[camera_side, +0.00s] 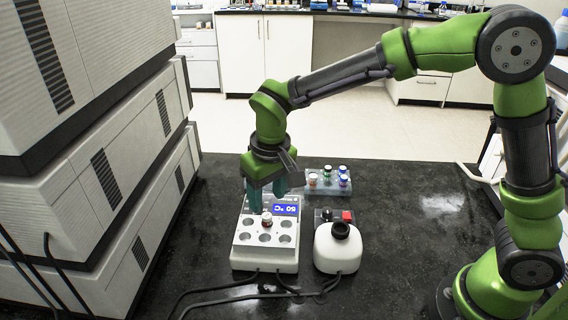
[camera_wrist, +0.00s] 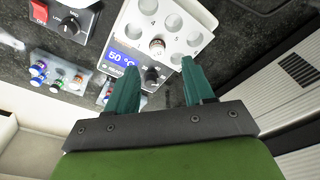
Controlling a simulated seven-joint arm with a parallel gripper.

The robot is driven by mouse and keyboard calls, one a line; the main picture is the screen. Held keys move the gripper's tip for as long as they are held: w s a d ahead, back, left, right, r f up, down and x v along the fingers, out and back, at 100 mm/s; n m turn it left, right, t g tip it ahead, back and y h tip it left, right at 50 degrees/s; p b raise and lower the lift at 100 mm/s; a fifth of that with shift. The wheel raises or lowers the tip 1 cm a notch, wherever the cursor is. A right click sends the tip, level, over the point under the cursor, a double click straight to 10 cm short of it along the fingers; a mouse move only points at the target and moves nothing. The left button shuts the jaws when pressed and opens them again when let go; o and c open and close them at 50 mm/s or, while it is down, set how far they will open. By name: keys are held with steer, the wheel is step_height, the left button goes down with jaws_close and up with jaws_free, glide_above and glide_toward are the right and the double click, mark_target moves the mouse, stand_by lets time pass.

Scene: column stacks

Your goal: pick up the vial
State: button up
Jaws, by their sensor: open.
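A vial with a dark red cap (camera_side: 267,219) stands upright in a well of the white heating block (camera_side: 240,262), whose blue display reads 50 °C. The other wells in view look empty. My gripper (camera_side: 267,194) is open and empty, pointing down above the display end of the block, behind the vial in the side view. In the wrist view its teal fingers (camera_wrist: 159,68) are apart, with the display and a black knob between or near them. The fingers appear clear of the vial.
A rack (camera_side: 312,191) with several vials with coloured caps stands behind and to the right. Cables lie in front; stacked machines (camera_side: 120,175) fill the left.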

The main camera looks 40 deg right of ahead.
mark_target(267, 215)
steer(key=shift+w+d+f, duration=0.1)
steer(key=shift+w+f, duration=0.05)
steer(key=shift+f, duration=0.85)
steer(key=shift+w+d+f, duration=0.1)
steer(key=shift+w+f, duration=0.05)
steer(key=shift+f, duration=0.85)
steer(key=shift+w+f, duration=0.15)
steer(key=shift+f, duration=0.85)
jaws_close()
